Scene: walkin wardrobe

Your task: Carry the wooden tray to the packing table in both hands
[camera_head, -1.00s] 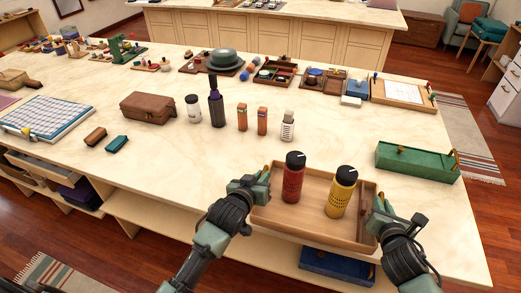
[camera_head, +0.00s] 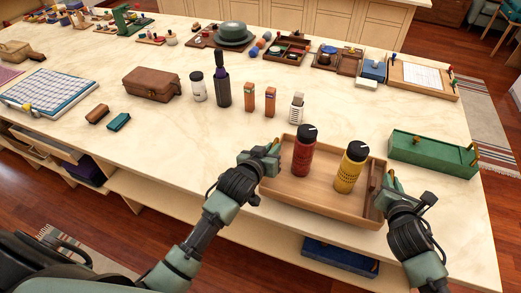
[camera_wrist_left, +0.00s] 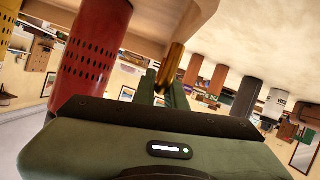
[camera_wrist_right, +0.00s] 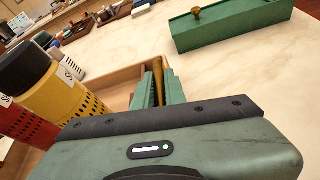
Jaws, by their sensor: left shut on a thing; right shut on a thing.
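The wooden tray (camera_head: 290,200) is at the front edge of the marble-topped counter in the head view. A red bottle (camera_head: 304,152) and a yellow bottle (camera_head: 350,168), both with black caps, stand upright in it. My left gripper (camera_head: 272,155) is shut on the tray's left end, at a brass handle (camera_wrist_left: 172,66) seen in the left wrist view. My right gripper (camera_head: 390,190) is shut on the tray's right end, at a brass handle (camera_wrist_right: 158,78) seen in the right wrist view. I cannot tell whether the tray touches the counter.
A green box (camera_head: 432,153) lies close to the right of the tray. A white bottle (camera_head: 296,108), two orange boxes (camera_head: 250,98) and a dark bottle (camera_head: 222,85) stand behind it. A brown case (camera_head: 151,85) is further left. The counter left of the tray is mostly clear.

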